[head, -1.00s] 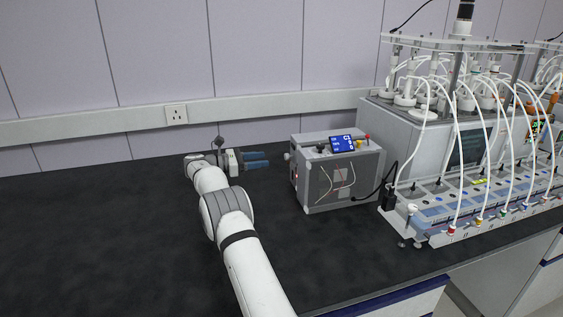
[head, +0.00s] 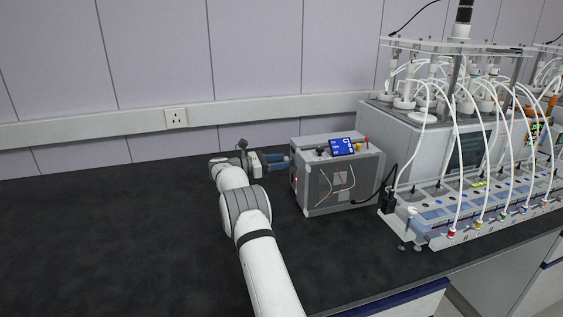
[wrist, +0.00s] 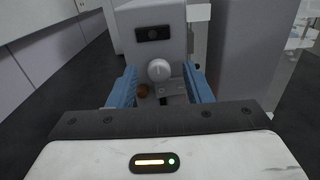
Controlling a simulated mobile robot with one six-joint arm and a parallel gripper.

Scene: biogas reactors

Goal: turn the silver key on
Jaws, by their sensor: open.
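The silver key (wrist: 159,70) is a round, pale knob on the end panel of a grey box (head: 330,193). In the wrist view it lies straight ahead, between my two blue fingers, with a gap on each side. My gripper (head: 284,161) is open and points right at the box's left side in the head view. The fingertips are close to that panel; I cannot tell whether they reach past the knob. In the head view the knob is hidden behind my fingers.
The panel also has a dark rectangular socket (wrist: 153,33) above the knob and a small brown round part (wrist: 143,90) below left. A reactor unit (head: 420,135) with white tubes stands right of the box. The black bench top (head: 100,240) is clear on the left.

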